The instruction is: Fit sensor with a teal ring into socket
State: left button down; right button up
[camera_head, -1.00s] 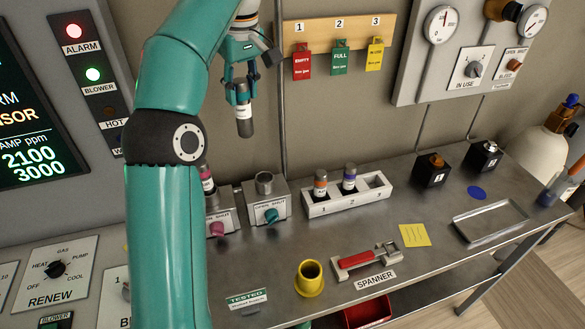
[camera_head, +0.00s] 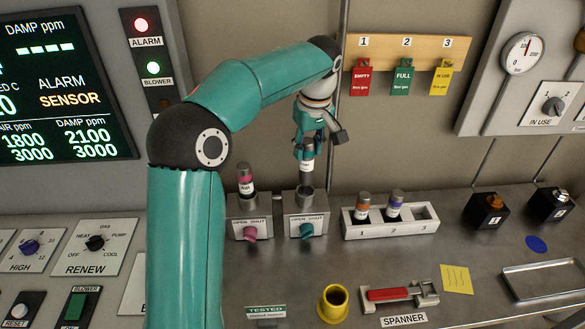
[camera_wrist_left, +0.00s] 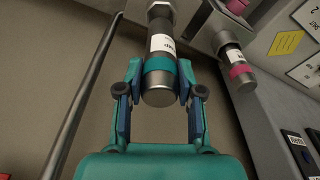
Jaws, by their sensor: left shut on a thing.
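The sensor with the teal ring (camera_wrist_left: 160,64) is a dark cylinder with a white label; it also shows upright in the head view (camera_head: 307,164). My left gripper (camera_head: 308,150) is shut on it near its ringed end, with one finger on each side in the left wrist view (camera_wrist_left: 160,88). The socket (camera_head: 306,199) is a grey block with a round collar, an OPEN/SHUT label and a teal knob (camera_head: 306,231). The sensor's lower end is directly over or at the collar; I cannot tell whether it has entered. My right gripper is not in view.
A neighbouring socket block (camera_head: 249,212) with a pink knob holds a pink-ringed sensor (camera_head: 246,181). To the right, a white rack (camera_head: 390,228) holds two sensors with its third place empty. A yellow cup (camera_head: 332,302) and a red-handled spanner (camera_head: 398,295) lie in front.

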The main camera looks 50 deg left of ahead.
aim_at(307, 167)
pick_arm(q)
notch_tip(307, 167, down, 2)
jog(key=shift+f+b, duration=0.2)
jog(key=shift+b, duration=0.6)
notch_tip(307, 167, down, 4)
jog(key=b, duration=0.3)
jog(key=shift+w+b, duration=0.1)
jog(key=shift+b, duration=0.25)
jog(key=shift+r, duration=0.15)
jog(key=c, duration=0.7)
grip_release()
jog(key=shift+c, duration=0.2)
jog(key=r, duration=0.4)
jog(key=d+r+p, duration=0.1)
jog(key=r, duration=0.3)
jog(key=r+p, duration=0.1)
jog(key=r, duration=0.2)
jog(key=shift+s+d+r, duration=0.35)
jog(key=shift+s+r, duration=0.05)
